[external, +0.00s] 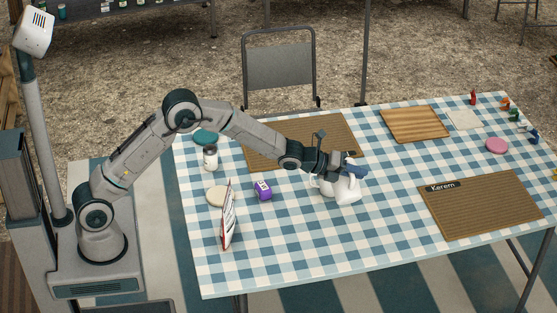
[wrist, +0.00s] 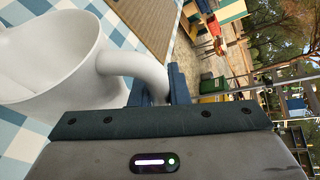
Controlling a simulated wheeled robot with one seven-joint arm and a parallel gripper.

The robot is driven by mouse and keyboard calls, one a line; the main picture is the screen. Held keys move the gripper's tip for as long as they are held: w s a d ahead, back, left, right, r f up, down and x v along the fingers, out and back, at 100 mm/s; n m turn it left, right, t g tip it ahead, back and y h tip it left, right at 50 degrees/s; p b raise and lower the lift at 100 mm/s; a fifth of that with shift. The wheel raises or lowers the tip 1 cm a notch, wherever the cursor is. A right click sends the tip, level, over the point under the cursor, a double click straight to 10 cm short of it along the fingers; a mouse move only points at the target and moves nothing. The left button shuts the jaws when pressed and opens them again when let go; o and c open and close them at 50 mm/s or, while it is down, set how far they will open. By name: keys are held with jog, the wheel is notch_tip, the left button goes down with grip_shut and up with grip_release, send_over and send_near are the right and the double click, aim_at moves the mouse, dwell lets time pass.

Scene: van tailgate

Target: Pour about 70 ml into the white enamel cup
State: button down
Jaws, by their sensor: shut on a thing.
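My gripper (external: 352,170) is over the middle of the checked table. In the wrist view its dark blue fingers (wrist: 156,90) are shut on the curved handle of a white vessel (wrist: 45,60). The vessel has a wide open mouth; no liquid can be made out inside. In the external view white shapes (external: 346,190) show beneath and beside the fingers, partly hidden by the gripper. I cannot tell whether they are one vessel or the held vessel and the white enamel cup close together, nor whether the held vessel touches the table.
Brown mats lie behind (external: 260,155) and at right (external: 485,205). A wooden board (external: 414,124) is at back right. The front middle of the table is clear.

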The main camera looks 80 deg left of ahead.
aim_at(352, 189)
jog(key=shift+s+a+r+n+h+p, duration=0.1)
jog(key=shift+a+r+n+h+p, duration=0.25)
jog(key=shift+a+r+p, duration=0.9)
dwell(1.0)
